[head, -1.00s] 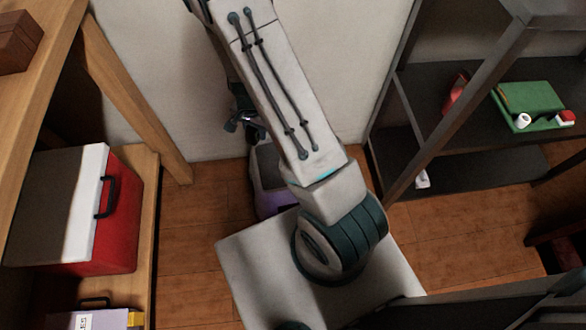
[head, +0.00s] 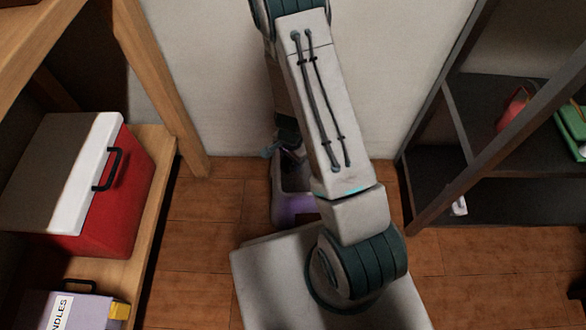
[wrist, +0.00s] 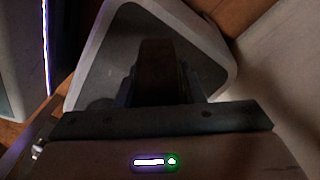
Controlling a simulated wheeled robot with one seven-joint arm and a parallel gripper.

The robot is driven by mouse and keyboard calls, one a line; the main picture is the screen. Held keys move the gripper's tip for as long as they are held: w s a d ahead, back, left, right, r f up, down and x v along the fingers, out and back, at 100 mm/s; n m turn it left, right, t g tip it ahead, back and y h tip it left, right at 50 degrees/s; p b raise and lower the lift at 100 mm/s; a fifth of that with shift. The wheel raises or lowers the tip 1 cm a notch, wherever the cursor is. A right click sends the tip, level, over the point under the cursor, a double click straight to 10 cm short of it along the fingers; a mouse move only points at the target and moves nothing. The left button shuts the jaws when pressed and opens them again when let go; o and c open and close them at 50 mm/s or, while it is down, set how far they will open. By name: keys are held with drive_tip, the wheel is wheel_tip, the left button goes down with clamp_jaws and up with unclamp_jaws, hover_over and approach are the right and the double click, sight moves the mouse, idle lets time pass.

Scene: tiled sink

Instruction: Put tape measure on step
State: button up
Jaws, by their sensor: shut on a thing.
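The step (head: 296,210) is a small stool with a grey top, pale rim and purplish lower front, standing on the floor by the wall. Its dark top and pale rounded rim (wrist: 205,38) fill the upper middle of the wrist view. My gripper (wrist: 158,88) is shut on a dark, blocky thing, which I take for the tape measure (wrist: 157,60); shadow hides its details. The gripper (head: 285,148) also shows small and dark in the head view, partly behind my arm. The held thing appears over the step's top; I cannot tell whether they touch.
A red cooler (head: 140,165) with a white-edged lid and a lilac case (head: 70,310) sit on the wooden shelf at left. A dark metal shelf (head: 500,212) stands at right with a green case (head: 572,130). Wooden floor is clear on both sides of the step.

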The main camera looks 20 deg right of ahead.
sight(292, 172)
drive_tip(key=shift+f+b, duration=0.85)
drive_tip(key=shift+f, duration=1.15)
drive_tip(key=shift+f, duration=0.15)
drive_tip(key=o, duration=1.2)
